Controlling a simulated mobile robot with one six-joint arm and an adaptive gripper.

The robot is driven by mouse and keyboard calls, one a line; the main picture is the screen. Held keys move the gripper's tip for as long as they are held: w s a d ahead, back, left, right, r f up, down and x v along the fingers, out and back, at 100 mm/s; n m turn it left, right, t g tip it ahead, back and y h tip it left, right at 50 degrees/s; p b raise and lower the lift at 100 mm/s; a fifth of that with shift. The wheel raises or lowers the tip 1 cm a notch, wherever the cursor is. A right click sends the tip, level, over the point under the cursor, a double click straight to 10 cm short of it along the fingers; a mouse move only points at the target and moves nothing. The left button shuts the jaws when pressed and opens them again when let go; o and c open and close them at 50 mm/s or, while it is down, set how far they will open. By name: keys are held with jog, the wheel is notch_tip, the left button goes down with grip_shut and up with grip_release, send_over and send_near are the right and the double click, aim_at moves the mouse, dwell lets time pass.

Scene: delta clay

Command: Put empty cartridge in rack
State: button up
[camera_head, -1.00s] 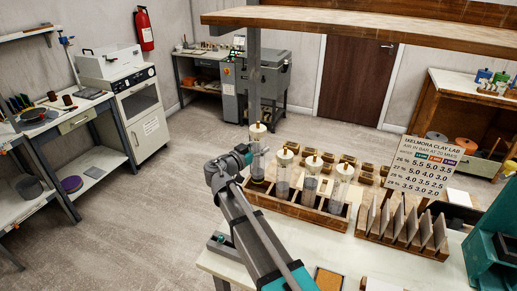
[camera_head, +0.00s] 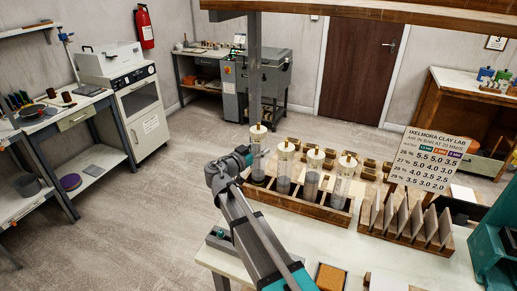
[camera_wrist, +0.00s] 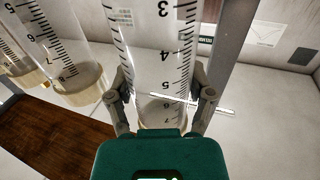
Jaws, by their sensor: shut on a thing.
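My gripper (camera_wrist: 162,98) is shut on a clear cartridge (camera_wrist: 155,50) with black scale marks, around its lower part in the wrist view. In the head view the cartridge (camera_head: 257,141) stands upright at the left end of the wooden rack (camera_head: 300,206), and my gripper (camera_head: 250,155) reaches it from the left. Its lower end is partly hidden, so I cannot tell whether it rests in the rack's slot. Several other cartridges (camera_head: 313,170) with grey contents low down stand in a row to its right. Two also show at the left of the wrist view (camera_wrist: 65,45).
A wooden holder with upright plates (camera_head: 405,222) and a lettered sign (camera_head: 435,160) stand right of the rack. A grey post (camera_head: 254,75) rises behind the held cartridge. Small brown blocks (camera_head: 370,172) lie behind the rack. The white tabletop (camera_head: 385,262) is partly clear in front.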

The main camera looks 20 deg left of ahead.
jog(key=shift+f+b, duration=1.65)
jog(key=shift+f, duration=0.4)
jog(key=o, duration=1.2)
jog(key=shift+o, duration=0.2)
jog(key=v, duration=1.2)
jog(key=shift+r, duration=0.2)
